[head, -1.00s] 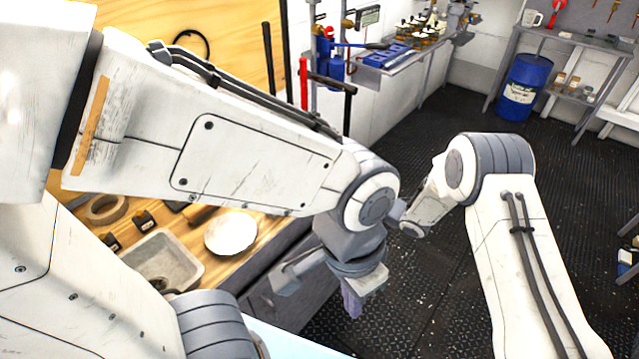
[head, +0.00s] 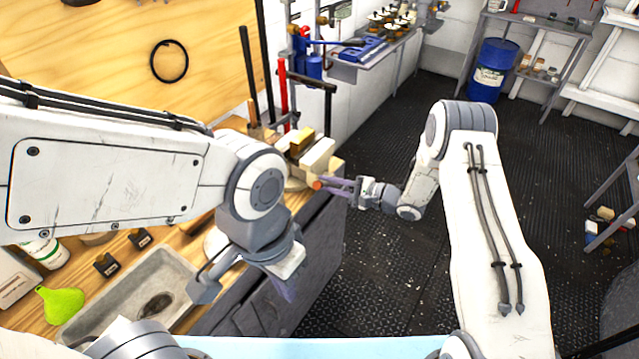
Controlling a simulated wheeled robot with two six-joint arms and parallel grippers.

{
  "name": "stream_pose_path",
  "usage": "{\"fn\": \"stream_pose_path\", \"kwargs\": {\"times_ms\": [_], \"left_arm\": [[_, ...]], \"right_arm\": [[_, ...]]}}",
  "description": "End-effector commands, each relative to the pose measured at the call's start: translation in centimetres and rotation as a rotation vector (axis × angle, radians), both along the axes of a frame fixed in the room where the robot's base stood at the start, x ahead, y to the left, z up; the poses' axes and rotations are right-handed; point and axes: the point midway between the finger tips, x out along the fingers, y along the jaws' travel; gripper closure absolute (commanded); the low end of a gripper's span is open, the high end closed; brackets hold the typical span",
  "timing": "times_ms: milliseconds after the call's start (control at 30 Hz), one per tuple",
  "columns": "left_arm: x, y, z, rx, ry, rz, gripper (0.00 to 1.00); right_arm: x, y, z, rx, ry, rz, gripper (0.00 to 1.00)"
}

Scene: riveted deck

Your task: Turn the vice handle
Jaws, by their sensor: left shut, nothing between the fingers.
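The vice (head: 318,156) is pale, with a tan block at its top, and is mounted at the bench's far right corner. A small orange-red round end (head: 317,184), which looks like part of its handle, shows at its front. My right gripper (head: 328,185) reaches in from the right with its purple-grey fingers at this orange end. Whether they touch or grip it is too small to tell. My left gripper (head: 287,290) is shut and empty, pointing down in front of the bench's front face, nearer than the vice. My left arm hides part of the bench.
The wooden bench (head: 82,262) holds a grey sink tray (head: 140,290), a green funnel (head: 62,304) and small dark boxes. Tall bars, one red (head: 283,95), stand behind the vice. A blue drum (head: 492,70) stands far back.

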Motion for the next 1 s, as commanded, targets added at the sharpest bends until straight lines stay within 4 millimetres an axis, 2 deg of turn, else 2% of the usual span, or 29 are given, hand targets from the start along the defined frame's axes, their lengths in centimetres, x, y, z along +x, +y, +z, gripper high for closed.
{"fn": "stream_pose_path", "kwargs": {"times_ms": [267, 300, 333, 367, 733, 833, 1000], "left_arm": [[0.0, 0.0, 0.0, 0.000, 0.000, 0.000, 1.00], [0.0, 0.0, 0.0, 0.000, 0.000, 0.000, 1.00], [0.0, 0.0, 0.0, 0.000, 0.000, 0.000, 1.00], [0.0, 0.0, 0.0, 0.000, 0.000, 0.000, 1.00], [0.0, 0.0, -0.2, 0.000, 0.000, 0.000, 1.00], [0.0, 0.0, -0.5, 0.000, 0.000, 0.000, 1.00], [0.0, 0.0, -1.4, 0.000, 0.000, 0.000, 1.00]], "right_arm": [[0.0, -0.4, -0.2, 0.000, 0.006, -0.010, 1.00], [0.1, -0.4, -0.2, -0.002, 0.006, -0.010, 0.70], [0.0, -0.4, -0.2, -0.002, 0.006, -0.009, 0.58], [0.0, -0.3, -0.2, -0.003, 0.006, -0.008, 0.52], [-0.1, -0.3, -0.1, -0.002, 0.002, -0.003, 0.52], [-0.5, -1.3, 0.0, -0.001, 0.001, -0.004, 0.52], [-2.0, -4.5, 0.5, -0.003, 0.001, -0.009, 0.52]]}}
